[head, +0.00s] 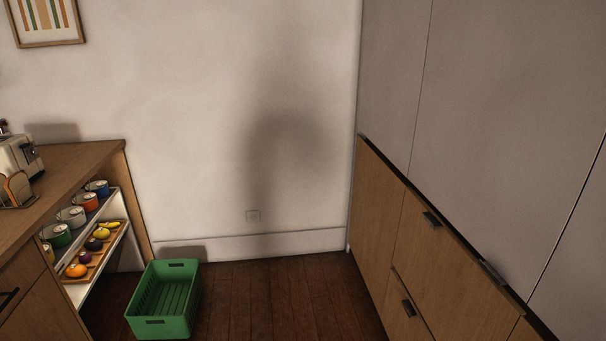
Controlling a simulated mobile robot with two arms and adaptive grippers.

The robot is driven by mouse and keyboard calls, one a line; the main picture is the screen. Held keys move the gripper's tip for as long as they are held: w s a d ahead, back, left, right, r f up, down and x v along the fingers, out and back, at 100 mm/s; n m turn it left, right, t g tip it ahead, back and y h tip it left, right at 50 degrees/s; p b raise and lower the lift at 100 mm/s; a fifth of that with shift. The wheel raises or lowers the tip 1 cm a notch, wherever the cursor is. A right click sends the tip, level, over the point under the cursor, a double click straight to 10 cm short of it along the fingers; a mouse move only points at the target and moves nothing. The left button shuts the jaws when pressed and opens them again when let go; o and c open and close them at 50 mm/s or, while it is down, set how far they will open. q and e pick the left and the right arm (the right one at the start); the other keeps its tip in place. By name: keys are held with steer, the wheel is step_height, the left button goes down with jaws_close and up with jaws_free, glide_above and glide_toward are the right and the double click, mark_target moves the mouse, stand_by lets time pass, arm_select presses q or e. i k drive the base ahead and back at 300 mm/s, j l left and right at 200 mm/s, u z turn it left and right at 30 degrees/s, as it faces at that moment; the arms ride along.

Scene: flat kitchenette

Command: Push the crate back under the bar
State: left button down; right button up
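A green plastic crate (163,329) stands upright on the dark wood floor at the lower left. It looks empty, with slatted sides and hand slots in its rim. It stands to the right of the open shelf end of a wooden counter (85,158), which seems to be the bar. The crate is out on the open floor, with the bar's wooden end panel behind and to its left. Neither of my grippers shows in the head view.
Shelves (115,208) under the counter hold several mugs and a tray of fruit. A toaster (18,155) stands on top. Wooden cabinets (375,205) with dark handles line the right. Bare floor (285,300) lies between, up to the white wall (220,120).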

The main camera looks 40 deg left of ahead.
mark_target(164, 305)
steer(key=u, duration=2.35)
steer(key=i+l+u, duration=0.35)
steer(key=i+l, duration=0.2)
steer(key=i, duration=0.35)
steer(key=i+l+u, duration=0.3)
steer(key=i+l, duration=0.5)
